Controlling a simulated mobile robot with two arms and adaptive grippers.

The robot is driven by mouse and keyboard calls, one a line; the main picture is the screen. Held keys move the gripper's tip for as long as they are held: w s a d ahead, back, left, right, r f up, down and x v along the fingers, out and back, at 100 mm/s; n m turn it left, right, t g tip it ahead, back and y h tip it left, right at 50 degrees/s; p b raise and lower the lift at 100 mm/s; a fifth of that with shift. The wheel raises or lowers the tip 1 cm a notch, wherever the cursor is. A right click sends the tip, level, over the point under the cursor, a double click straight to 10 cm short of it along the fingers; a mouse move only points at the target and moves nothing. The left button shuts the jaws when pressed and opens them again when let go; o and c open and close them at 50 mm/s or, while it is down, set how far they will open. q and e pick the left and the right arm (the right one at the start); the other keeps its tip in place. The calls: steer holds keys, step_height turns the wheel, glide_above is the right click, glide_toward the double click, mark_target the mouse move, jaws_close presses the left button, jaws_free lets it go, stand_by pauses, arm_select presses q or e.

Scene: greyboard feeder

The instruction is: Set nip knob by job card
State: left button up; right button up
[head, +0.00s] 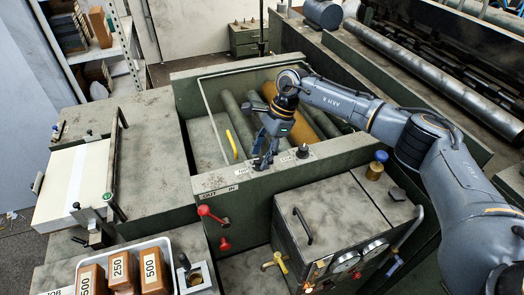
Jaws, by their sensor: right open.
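My right gripper (263,160) is open and points down over the top edge of the green feeder wall (260,180). Its fingertips are at or just above a spot between small white labels, and what lies under them is hidden. A small black knob (302,153) stands on the same wall top, just right of the gripper and apart from it. I cannot tell which control is the nip knob. A white label reading "JOB" (55,292) is cut off at the bottom left edge; no readable job card shows. My left gripper is out of view.
Red levers (210,214) stick out below an "OUT IN" label. A box with gauges (345,262) and a yellow valve (275,262) stands in front. A white tray (172,255) holds brown blocks marked 500 and 250. Rollers (232,117) lie behind the wall.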

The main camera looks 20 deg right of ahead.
steer(key=shift+c, duration=0.4)
jaws_close()
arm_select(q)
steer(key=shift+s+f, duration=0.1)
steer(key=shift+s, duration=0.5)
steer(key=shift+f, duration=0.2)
arm_select(e)
steer(key=shift+m, duration=0.3)
